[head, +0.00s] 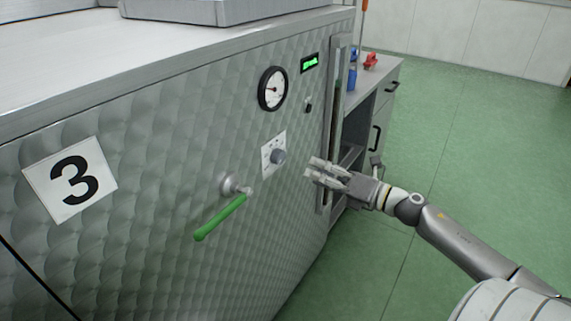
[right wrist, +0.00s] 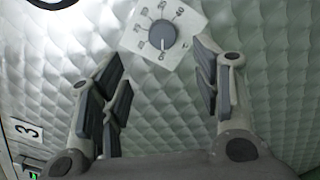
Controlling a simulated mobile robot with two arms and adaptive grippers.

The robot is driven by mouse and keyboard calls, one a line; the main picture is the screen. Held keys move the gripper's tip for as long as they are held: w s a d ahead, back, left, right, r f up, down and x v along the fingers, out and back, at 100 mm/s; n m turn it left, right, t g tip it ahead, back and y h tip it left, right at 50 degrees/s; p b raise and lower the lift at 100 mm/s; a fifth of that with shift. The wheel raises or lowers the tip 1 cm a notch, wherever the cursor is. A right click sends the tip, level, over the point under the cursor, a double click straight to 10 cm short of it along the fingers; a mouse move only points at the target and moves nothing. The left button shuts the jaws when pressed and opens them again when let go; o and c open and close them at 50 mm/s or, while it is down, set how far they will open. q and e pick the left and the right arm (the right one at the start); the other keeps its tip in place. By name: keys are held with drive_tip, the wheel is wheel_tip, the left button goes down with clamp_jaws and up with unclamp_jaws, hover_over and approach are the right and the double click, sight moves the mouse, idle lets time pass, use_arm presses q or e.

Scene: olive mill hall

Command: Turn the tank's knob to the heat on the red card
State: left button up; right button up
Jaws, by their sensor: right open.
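The tank (head: 150,160) has a quilted steel front with a white plate bearing a small round grey knob (head: 278,156). In the right wrist view the knob (right wrist: 162,34) sits on its tilted dial plate (right wrist: 186,18), ringed by printed numbers and a word that looks like "off"; the exact setting is hard to read. My right gripper (head: 312,168) is open and empty, just right of the knob in the head view. In the right wrist view its fingers (right wrist: 160,65) are spread, with the knob beyond them between the tips. I see no red card. My left gripper is not in view.
A lever with a green handle (head: 220,217) sticks out below and left of the knob. Above are a round gauge (head: 272,88), a green display (head: 310,62) and a small switch (head: 308,104). A side bench (head: 380,82) holds a red item (head: 371,61) and a blue bottle (head: 351,79).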

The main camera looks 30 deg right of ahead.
sight(282, 158)
drive_tip(key=x, duration=0.4)
drive_tip(key=p+x, duration=0.1)
drive_tip(key=x, duration=0.3)
drive_tip(key=shift+w+d, duration=0.1)
drive_tip(key=shift+w, duration=0.25)
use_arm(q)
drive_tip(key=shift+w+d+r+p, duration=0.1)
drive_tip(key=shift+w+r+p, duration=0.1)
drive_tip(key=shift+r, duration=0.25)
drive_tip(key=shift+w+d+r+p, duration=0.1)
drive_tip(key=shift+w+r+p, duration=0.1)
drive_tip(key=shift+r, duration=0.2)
use_arm(e)
drive_tip(key=shift+x, duration=1)
drive_tip(key=shift+c, duration=0.5)
drive_tip(key=c, duration=0.9)
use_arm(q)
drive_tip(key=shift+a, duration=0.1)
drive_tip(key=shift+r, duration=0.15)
